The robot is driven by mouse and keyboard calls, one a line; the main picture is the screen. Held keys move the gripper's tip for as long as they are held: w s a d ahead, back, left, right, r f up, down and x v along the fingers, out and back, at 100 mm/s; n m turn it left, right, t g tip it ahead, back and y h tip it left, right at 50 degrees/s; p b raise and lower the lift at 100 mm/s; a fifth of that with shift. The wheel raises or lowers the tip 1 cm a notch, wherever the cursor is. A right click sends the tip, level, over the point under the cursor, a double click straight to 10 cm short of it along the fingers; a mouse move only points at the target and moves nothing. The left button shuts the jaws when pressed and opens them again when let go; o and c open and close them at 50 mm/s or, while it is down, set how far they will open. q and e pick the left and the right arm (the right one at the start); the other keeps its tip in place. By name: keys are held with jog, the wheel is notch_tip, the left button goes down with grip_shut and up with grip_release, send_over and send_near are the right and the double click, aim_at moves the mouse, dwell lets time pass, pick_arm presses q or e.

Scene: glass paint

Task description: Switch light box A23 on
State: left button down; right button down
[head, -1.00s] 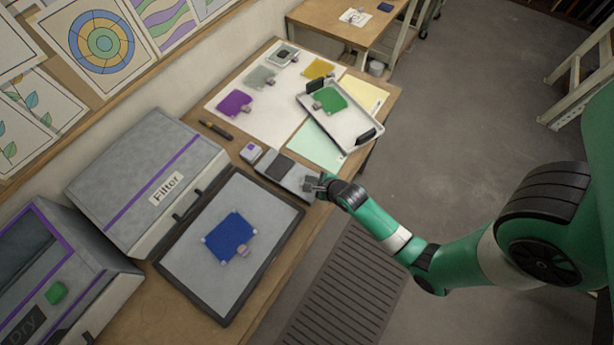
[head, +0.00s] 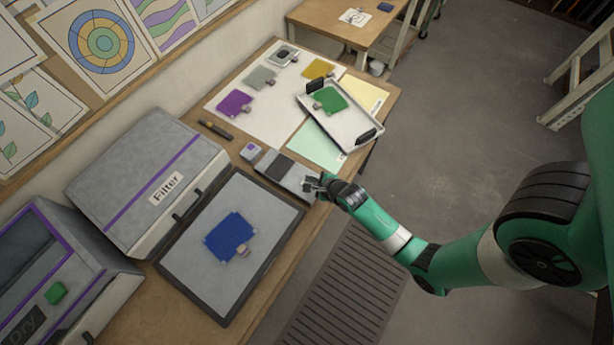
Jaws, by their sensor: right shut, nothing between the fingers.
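No A23 label is readable, so I cannot tell for certain which thing is light box A23. A flat grey panel in a dark frame (head: 186,264) lies on the bench in the head view, with a blue glass piece (head: 231,237) on it. Its surface shows no clear glow. Beyond its far right corner is a low grey device with a dark pad (head: 280,168). My right gripper (head: 310,185) is shut and empty at this device's near right end. Whether it touches the device I cannot tell. My left gripper is out of view.
A grey box marked Filter (head: 150,180) and a drying box (head: 75,260) stand along the wall side. A white tray (head: 350,131) holds a green piece. A small grey block (head: 250,151) and a dark marker (head: 216,130) lie near the device. Open floor lies right of the bench.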

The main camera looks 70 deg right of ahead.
jog(key=shift+f, duration=0.4)
jog(key=shift+f+b, duration=0.25)
jog(key=shift+b, duration=0.2)
jog(key=shift+r, duration=0.1)
jog(key=shift+r+p, duration=0.55)
jog(key=shift+p, duration=0.2)
notch_tip(320, 180, up, 6)
jog(key=p, duration=0.6)
